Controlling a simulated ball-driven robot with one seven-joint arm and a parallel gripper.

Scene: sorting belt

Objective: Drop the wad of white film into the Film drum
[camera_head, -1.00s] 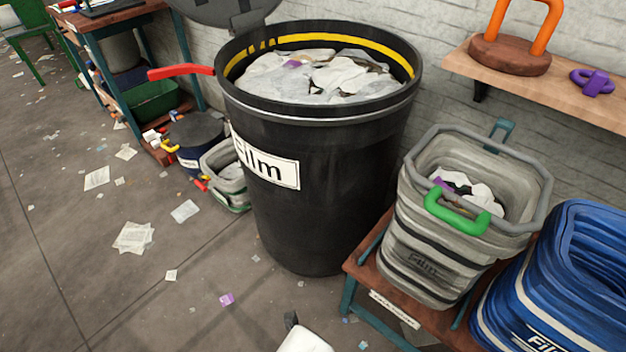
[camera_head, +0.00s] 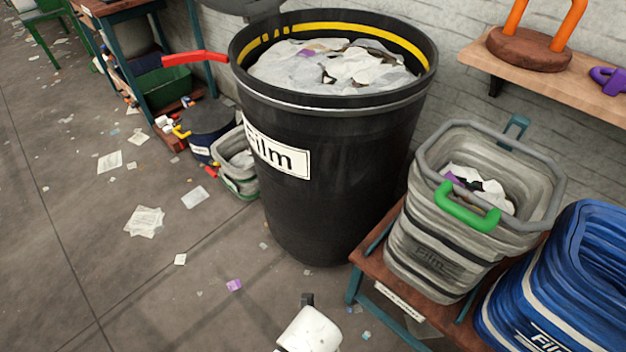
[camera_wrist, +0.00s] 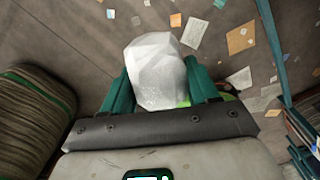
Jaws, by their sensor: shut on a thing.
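The wad of white film (camera_wrist: 156,60) is a crumpled, pale lump in the wrist view. My gripper (camera_wrist: 160,85) has teal fingers on both sides of it and is shut on it. The Film drum (camera_head: 345,150) is a big black bin with a "Film" label on its front and a yellow band inside the rim. Its top is open, and whitish film fills it close to the rim. In the head view, part of my white arm shows low in the picture, in front of the drum; the wad cannot be made out there.
A grey crate marked Film (camera_head: 432,262) with a green handle stands on a low bench right of the drum. A blue crate (camera_head: 560,290) is at the far right. A wall shelf (camera_head: 545,75) holds an orange-handled weight. Paper scraps litter the floor at left.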

